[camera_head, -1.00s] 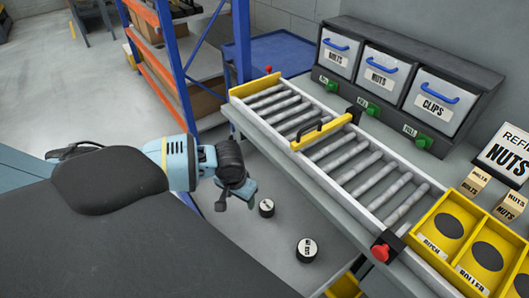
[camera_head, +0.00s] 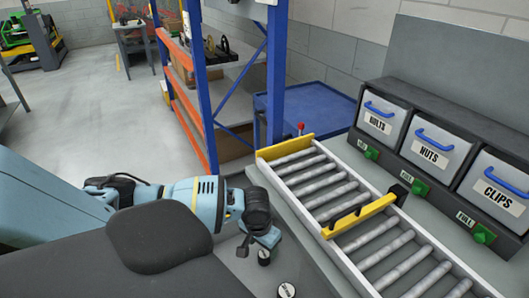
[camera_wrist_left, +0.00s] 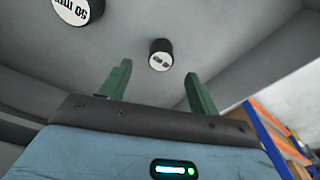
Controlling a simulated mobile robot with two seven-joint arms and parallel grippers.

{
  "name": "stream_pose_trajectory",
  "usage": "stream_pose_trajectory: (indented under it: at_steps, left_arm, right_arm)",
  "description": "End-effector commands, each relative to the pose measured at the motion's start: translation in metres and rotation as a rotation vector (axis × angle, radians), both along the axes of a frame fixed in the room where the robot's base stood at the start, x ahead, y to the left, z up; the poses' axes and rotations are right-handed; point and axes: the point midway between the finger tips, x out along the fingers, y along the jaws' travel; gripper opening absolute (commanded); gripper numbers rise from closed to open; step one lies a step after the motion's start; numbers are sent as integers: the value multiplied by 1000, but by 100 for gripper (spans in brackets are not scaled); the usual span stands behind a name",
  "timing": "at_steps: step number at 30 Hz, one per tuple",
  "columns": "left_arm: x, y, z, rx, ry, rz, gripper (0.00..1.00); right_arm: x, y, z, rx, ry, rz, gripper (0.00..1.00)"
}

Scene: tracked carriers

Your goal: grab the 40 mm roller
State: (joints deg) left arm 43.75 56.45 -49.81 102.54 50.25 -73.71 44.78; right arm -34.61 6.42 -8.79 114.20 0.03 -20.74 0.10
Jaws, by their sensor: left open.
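Two short black rollers with white labelled end faces stand on the grey surface below my left gripper. The smaller roller (camera_head: 264,257) is just below the gripper in the head view; its label is too small to read for certain. In the left wrist view this small roller (camera_wrist_left: 160,55) appears between and beyond the fingertips, apart from them. The larger roller (camera_head: 286,290) is nearer the bottom edge; in the left wrist view the larger roller (camera_wrist_left: 72,8) reads "50 mm" upside down at top left. My left gripper (camera_head: 259,245) is open and empty. My right gripper is out of view.
A roller conveyor (camera_head: 350,246) with a yellow gate (camera_head: 360,215) runs along the right. Bins for bolts, nuts (camera_head: 432,152) and clips stand behind it. A blue and orange rack (camera_head: 200,85) and a blue cart (camera_head: 305,108) stand farther back.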

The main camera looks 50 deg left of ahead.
Motion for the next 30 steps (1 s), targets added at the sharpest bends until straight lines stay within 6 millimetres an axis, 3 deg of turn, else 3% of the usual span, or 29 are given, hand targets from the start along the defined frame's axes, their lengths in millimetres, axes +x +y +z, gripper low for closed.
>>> stream_pose_trajectory:
  at_steps: [3,10,21,30]
  left_arm:
    - [1,0,-14,0,3,1,62]
    - [3,0,-21,0,1,0,62]
    - [9,3,-66,0,2,-1,62]
    - [10,3,-67,0,-2,0,60]
  right_arm:
    - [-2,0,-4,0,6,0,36]
    - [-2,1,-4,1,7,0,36]
    - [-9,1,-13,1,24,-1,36]
    - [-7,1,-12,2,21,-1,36]
